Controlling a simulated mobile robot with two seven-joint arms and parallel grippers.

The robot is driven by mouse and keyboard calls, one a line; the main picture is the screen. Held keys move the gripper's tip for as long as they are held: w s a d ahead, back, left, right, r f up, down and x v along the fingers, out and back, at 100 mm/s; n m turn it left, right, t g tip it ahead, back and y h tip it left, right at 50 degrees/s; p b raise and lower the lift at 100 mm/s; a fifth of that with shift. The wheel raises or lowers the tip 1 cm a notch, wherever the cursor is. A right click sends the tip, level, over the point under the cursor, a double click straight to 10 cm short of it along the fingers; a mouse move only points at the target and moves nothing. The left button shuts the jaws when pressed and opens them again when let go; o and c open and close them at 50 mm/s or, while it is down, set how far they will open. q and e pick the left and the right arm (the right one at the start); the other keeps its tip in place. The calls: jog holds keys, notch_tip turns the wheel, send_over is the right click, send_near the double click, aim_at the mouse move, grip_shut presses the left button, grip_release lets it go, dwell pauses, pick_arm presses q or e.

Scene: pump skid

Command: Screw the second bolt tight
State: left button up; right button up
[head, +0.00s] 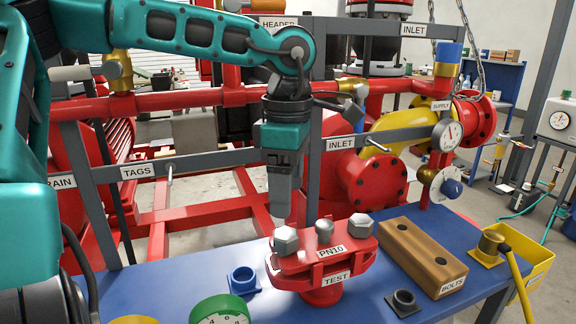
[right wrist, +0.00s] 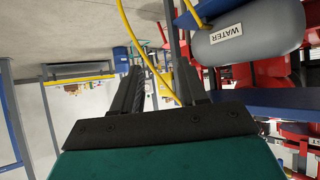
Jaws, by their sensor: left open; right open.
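The red test flange (head: 298,265), labelled PN10 and TEST, stands on the blue bench. A grey hex bolt (head: 286,240) sits at its left end and another hex bolt (head: 360,227) at its right end. A third grey bolt-like head (head: 324,229) shows at the back between them. My left gripper (head: 281,207) points down just above the left bolt, apparently apart from it; its fingers overlap in this view. My right gripper (right wrist: 158,85) is open and empty in the right wrist view, away from the flange.
A wooden block (head: 408,250) labelled BOLTS lies right of the flange. A blue socket (head: 243,278), a dark socket (head: 403,301) and a green-rimmed gauge (head: 218,309) are around its front. A WATER tank (right wrist: 248,38) is near my right gripper.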

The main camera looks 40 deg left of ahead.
aim_at(288, 237)
pick_arm(q)
notch_tip(288, 237, down, 9)
jog(key=shift+f+b, duration=0.1)
jog(key=shift+b, duration=0.25)
jog(key=c, duration=1.2)
jog(key=o, duration=0.5)
jog(key=c, duration=0.5)
jog(key=shift+o, duration=0.2)
jog(key=m, duration=0.7)
jog(key=shift+b, duration=0.4)
jog(key=m, duration=0.8)
